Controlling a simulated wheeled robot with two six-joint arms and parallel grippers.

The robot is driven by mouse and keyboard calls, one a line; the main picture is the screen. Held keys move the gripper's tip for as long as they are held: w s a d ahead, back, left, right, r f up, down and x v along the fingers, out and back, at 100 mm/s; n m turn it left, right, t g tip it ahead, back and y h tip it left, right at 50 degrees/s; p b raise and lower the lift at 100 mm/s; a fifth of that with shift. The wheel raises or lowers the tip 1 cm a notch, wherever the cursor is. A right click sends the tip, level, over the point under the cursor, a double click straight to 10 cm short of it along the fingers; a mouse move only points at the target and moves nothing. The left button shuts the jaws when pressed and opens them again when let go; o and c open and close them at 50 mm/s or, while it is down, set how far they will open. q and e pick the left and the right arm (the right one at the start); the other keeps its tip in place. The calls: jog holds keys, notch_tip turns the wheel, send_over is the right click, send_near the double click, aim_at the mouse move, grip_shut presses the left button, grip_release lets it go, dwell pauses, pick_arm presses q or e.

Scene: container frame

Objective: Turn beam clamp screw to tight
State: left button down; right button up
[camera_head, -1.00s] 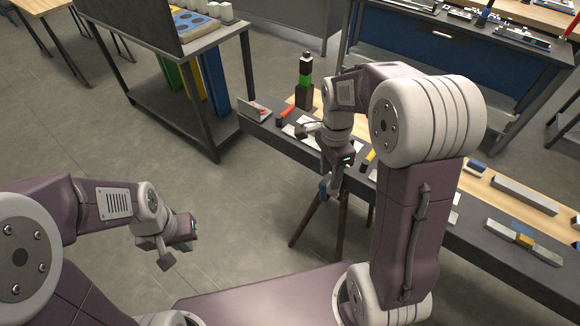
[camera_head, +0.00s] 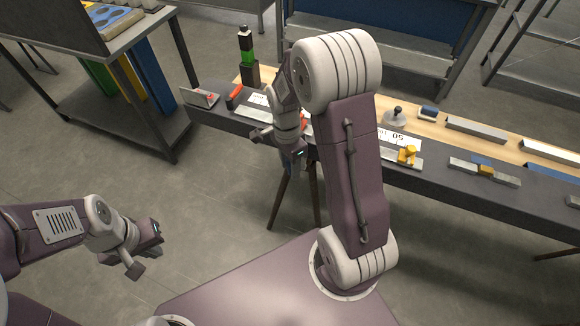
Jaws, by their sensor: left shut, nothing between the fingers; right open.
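No part can be made out for certain as the beam clamp screw. A yellow clamp-like piece (camera_head: 407,155) stands on a grey plate (camera_head: 385,157) near the bench's front edge, right of my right arm. Further right, a grey bar (camera_head: 505,179) carries a small yellow block (camera_head: 486,170). My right gripper (camera_head: 272,141) is open over the bench's front edge, left of the yellow piece; one finger shows and the other is hard to see. My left gripper (camera_head: 128,264) is shut and empty, low over the floor at left, away from the bench.
The long dark-edged bench (camera_head: 450,198) crosses the view. A black and green stack (camera_head: 247,55), a red-handled tool (camera_head: 235,96) and a knobbed piece (camera_head: 396,117) stand on it. My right arm hides part of the bench. A shelved cart (camera_head: 150,60) stands at upper left.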

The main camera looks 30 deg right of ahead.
jog(key=shift+w, duration=0.1)
grip_shut()
jog(key=shift+f, duration=0.1)
